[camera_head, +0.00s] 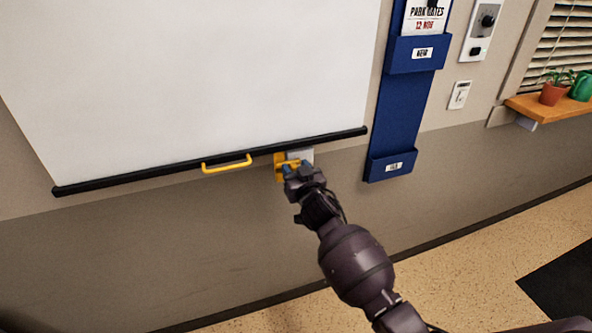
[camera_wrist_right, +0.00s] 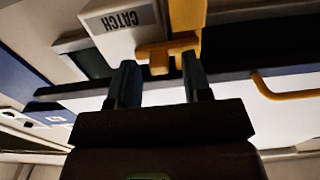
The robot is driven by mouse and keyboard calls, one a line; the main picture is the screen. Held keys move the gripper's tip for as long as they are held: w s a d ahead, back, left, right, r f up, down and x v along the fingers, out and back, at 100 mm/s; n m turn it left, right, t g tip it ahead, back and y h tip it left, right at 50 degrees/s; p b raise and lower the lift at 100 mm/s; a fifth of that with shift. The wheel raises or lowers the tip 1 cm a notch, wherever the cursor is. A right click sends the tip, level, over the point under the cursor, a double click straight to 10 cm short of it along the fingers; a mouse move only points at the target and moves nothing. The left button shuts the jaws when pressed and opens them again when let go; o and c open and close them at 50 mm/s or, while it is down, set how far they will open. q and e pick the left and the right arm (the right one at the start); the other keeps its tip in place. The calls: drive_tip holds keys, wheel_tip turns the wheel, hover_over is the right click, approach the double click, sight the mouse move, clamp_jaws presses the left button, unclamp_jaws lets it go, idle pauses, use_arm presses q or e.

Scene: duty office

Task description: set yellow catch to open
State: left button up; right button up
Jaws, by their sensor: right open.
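The yellow catch (camera_head: 279,168) is on the wall just under the black bottom bar of the white screen, by a pale box. In the right wrist view, the yellow catch (camera_wrist_right: 158,56) shows upside down beside the pale box (camera_wrist_right: 122,25) lettered "CATCH". My right gripper (camera_head: 293,168) is at the catch and hides part of it in the head view. In the wrist view its two dark fingers (camera_wrist_right: 160,80) stand apart, with the catch's yellow tab at the gap between their tips. I cannot tell whether they touch it. My left gripper is not in view.
The white screen (camera_head: 190,70) hangs above, with a black bottom bar (camera_head: 120,177) and a yellow pull handle (camera_head: 226,165) left of the catch. A blue wall rack (camera_head: 402,110) hangs to the right. A wooden shelf (camera_head: 545,107) with plant pots is farther right. The wall below is clear.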

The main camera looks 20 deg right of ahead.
drive_tip(key=shift+c, duration=0.5)
clamp_jaws()
drive_tip(key=shift+d, duration=0.1)
drive_tip(key=d+p, duration=0.1)
drive_tip(key=d, duration=0.2)
drive_tip(key=shift+d, duration=0.2)
